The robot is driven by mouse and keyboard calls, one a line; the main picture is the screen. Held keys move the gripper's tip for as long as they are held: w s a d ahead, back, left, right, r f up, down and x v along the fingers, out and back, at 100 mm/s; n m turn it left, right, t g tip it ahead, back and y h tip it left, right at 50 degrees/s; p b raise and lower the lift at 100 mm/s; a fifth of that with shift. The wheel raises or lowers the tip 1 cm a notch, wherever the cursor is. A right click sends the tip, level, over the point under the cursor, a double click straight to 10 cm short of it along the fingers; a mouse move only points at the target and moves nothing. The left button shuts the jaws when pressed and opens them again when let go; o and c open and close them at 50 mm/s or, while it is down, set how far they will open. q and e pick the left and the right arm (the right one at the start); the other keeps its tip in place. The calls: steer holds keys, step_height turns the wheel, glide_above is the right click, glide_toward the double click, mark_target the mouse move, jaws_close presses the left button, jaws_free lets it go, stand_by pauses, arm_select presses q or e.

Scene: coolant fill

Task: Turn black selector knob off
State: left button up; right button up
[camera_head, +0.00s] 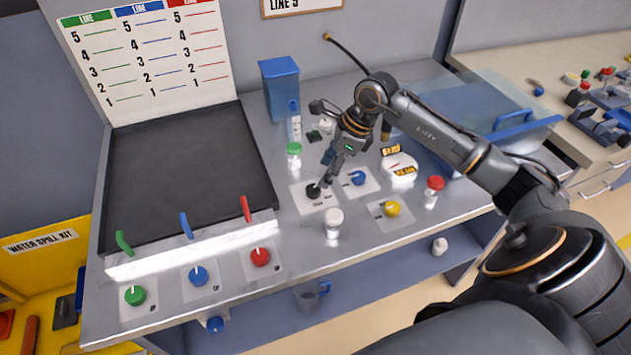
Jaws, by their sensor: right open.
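The black selector knob (313,191) sits on a white label plate on the grey metal bench, left of a blue knob (358,178). My right gripper (325,182) points down at the black knob, its fingertips at or just above the knob's upper right side. The fingers partly cover the knob, and I cannot tell whether they touch it. The jaws are open. The knob's pointer direction is too small to read. My left gripper is not in view.
A white-capped bottle (333,223) stands just in front of the black knob, and a green-capped bottle (293,155) behind it. A yellow knob (392,209), a round gauge (400,167) and a red-capped bottle (433,191) are to the right. A dark tray (190,172) lies left.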

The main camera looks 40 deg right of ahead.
mark_target(314, 188)
steer(key=p+x, duration=0.1)
steer(key=x, duration=0.4)
steer(key=shift+w+a+f, duration=0.1)
steer(key=shift+a+f, duration=0.15)
steer(key=shift+f, duration=0.1)
steer(key=shift+w+a+f, duration=0.15)
steer(key=shift+f, duration=0.45)
